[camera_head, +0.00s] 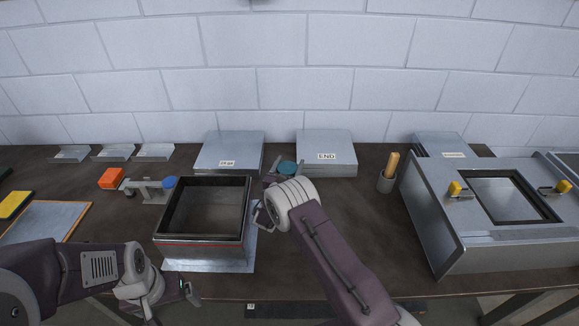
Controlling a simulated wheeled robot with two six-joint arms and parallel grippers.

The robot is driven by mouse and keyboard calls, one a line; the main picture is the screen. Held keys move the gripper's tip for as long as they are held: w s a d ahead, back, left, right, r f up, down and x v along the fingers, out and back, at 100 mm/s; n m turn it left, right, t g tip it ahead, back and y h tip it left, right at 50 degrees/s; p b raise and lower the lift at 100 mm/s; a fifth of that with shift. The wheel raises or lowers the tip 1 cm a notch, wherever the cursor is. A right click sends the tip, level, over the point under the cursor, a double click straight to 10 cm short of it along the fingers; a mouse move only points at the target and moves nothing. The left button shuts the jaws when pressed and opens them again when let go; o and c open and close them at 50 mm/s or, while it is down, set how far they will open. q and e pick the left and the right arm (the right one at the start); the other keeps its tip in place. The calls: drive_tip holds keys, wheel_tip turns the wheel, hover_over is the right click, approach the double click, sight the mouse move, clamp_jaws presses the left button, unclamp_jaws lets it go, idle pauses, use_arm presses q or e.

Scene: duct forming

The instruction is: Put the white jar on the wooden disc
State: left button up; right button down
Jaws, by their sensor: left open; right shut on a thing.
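I make out no white jar and no wooden disc in the head view. My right gripper (274,178) is beyond the right side of the open metal box, mostly hidden behind its own pale wrist. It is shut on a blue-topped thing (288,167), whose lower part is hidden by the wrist. My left gripper (188,292) is open and empty at the front edge of the bench, below the box.
The open metal box (203,240) stands on a metal sheet. Stacked sheets labelled END (327,142) and another stack (229,150) lie behind.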

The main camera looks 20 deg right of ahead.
drive_tip(key=shift+w+f, duration=0.15)
drive_tip(key=shift+f, duration=0.4)
drive_tip(key=shift+c, duration=1.5)
unclamp_jaws()
drive_tip(key=shift+f, duration=0.15)
